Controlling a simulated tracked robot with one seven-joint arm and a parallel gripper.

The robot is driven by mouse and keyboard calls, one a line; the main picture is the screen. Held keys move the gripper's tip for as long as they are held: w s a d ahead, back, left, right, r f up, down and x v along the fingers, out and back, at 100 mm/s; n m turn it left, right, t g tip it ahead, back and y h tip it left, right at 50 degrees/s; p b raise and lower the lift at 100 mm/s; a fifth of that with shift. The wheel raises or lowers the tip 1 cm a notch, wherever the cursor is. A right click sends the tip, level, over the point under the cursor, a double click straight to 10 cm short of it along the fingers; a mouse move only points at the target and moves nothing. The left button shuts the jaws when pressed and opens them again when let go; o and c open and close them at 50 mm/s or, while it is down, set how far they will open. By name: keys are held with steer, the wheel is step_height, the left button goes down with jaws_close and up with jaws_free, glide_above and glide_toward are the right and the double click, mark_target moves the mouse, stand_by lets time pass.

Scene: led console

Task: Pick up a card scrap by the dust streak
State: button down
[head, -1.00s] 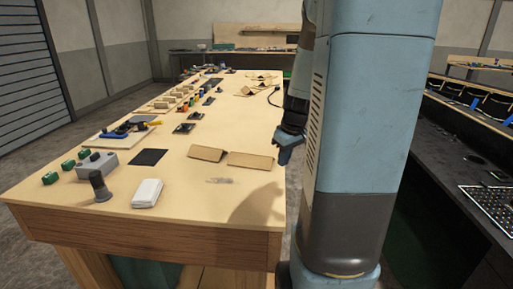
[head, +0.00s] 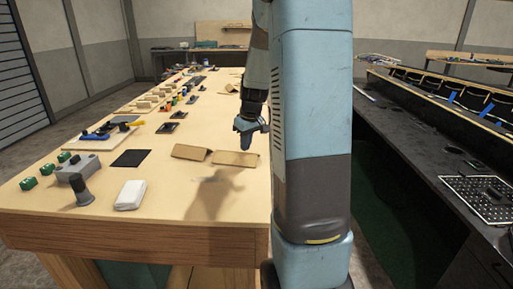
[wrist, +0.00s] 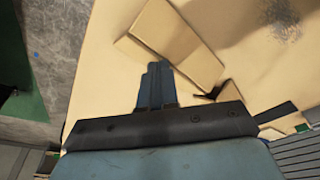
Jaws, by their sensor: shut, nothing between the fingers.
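Two folded tan card scraps lie on the wooden bench near a faint grey dust streak (head: 207,181). The left card scrap (head: 191,152) is behind the streak. The right card scrap (head: 235,158) is closer to the bench's right edge. In the wrist view, one card scrap (wrist: 175,42) lies just beyond my fingertips, and the dark smudge of the streak (wrist: 283,18) is at upper right. My gripper (head: 248,128) is shut and empty, hanging above and behind the right scrap; its fingers (wrist: 155,75) also show in the wrist view, apart from the scrap.
Several small parts line the bench's far left. A dark console (head: 420,150) is at right.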

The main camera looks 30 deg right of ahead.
steer(key=shift+s+f, duration=0.25)
steer(key=shift+f, duration=0.6)
